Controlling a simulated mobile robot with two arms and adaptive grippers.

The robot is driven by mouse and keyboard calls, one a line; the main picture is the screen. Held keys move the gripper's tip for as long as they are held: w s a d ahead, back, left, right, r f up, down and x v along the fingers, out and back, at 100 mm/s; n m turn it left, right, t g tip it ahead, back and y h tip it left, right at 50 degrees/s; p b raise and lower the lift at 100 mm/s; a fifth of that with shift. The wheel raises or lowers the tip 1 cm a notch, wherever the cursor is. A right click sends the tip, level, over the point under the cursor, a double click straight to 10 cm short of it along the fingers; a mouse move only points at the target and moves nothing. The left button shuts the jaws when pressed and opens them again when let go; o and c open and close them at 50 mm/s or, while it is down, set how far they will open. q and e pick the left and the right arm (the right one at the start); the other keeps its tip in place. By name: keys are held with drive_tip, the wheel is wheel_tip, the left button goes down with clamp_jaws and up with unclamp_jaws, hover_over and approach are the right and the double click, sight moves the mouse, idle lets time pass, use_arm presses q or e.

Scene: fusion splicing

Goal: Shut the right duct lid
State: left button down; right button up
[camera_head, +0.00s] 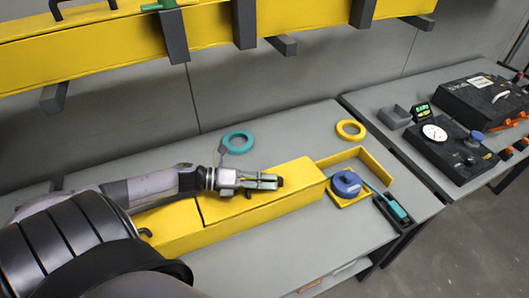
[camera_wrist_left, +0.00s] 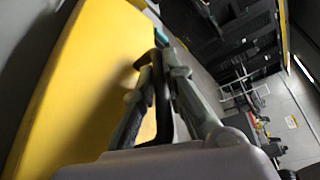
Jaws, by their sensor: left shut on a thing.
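The right duct lid (camera_head: 295,172) is a yellow cover on the long yellow duct on the table. It lies along the top of the duct, and I cannot tell whether it is fully seated. My left gripper (camera_head: 270,182) is above this lid, shut on its black handle. In the left wrist view the handle (camera_wrist_left: 162,100) shows between the fingers (camera_wrist_left: 167,62), beside the yellow lid surface (camera_wrist_left: 95,75). The fingers hide most of the handle in the head view. My right gripper is not in view.
A teal ring (camera_head: 238,142) and a yellow ring (camera_head: 351,130) lie behind the duct. A blue spool (camera_head: 346,183) and a black-and-green tool (camera_head: 396,208) stand near the duct's right end. A yellow overhead duct (camera_head: 110,45) spans the back. Black instruments (camera_head: 484,98) stand on the right table.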

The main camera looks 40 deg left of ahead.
use_arm(q)
drive_tip(key=shift+s+d+f+m+y, duration=0.2)
drive_tip(key=shift+f+m+y, duration=0.1)
drive_tip(key=shift+f+m, duration=0.2)
drive_tip(key=c, duration=1.9)
unclamp_jaws()
drive_tip(key=v, duration=1.2)
drive_tip(key=shift+w, duration=0.1)
drive_tip(key=shift+f, duration=0.1)
